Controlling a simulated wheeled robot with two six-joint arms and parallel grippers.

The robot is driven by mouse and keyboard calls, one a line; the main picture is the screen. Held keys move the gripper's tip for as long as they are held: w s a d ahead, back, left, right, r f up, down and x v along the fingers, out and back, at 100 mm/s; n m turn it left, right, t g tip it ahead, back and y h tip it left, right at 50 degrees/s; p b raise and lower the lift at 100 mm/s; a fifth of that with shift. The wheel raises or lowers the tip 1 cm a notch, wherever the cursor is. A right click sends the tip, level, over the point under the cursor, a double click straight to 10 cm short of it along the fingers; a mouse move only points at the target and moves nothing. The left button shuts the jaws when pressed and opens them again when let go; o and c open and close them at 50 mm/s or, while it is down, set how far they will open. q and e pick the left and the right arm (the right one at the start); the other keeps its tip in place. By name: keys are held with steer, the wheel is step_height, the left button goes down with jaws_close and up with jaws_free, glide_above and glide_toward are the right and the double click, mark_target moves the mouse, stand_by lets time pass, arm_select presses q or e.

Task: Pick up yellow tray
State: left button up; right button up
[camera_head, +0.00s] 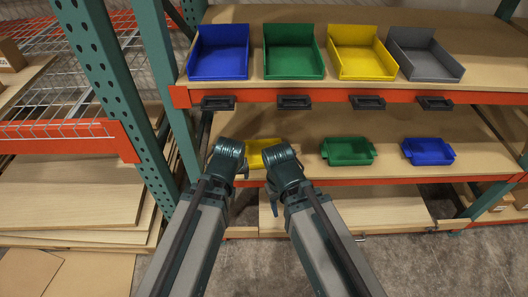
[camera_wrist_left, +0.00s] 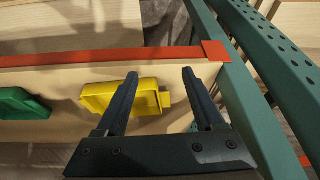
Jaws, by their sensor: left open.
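A small yellow tray (camera_head: 256,155) sits on the middle shelf, partly hidden between my two arms in the head view. In the left wrist view the yellow tray (camera_wrist_left: 148,100) shows with a tab handle at its right end. My left gripper (camera_wrist_left: 160,73) is open, its two dark fingers spread above the tray's right part, with the handle between them in the picture. Contact cannot be told. In the head view my left gripper (camera_head: 242,170) is at the tray's left side. My right gripper (camera_head: 272,196) is to the tray's right, and its jaws are unclear.
A green tray (camera_head: 347,151) and a blue tray (camera_head: 428,152) stand farther right on the same shelf. Blue, green, yellow and grey bins line the upper shelf (camera_head: 270,88). A teal rack post (camera_head: 160,80) stands close left of my left arm.

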arm_select(q)
steer(key=w, duration=0.8)
steer(key=w+a, duration=0.1)
steer(key=w, duration=0.4)
steer(key=shift+f, duration=0.15)
steer(key=b+x, duration=0.4)
steer(key=x, duration=0.1)
steer(key=shift+s+f+b, duration=0.1)
steer(key=shift+f+b, duration=0.05)
steer(key=shift+b, duration=0.25)
arm_select(e)
steer(key=f, duration=0.5)
steer(key=shift+w+d, duration=0.15)
steer(key=shift+w, duration=0.2)
arm_select(q)
jaws_close()
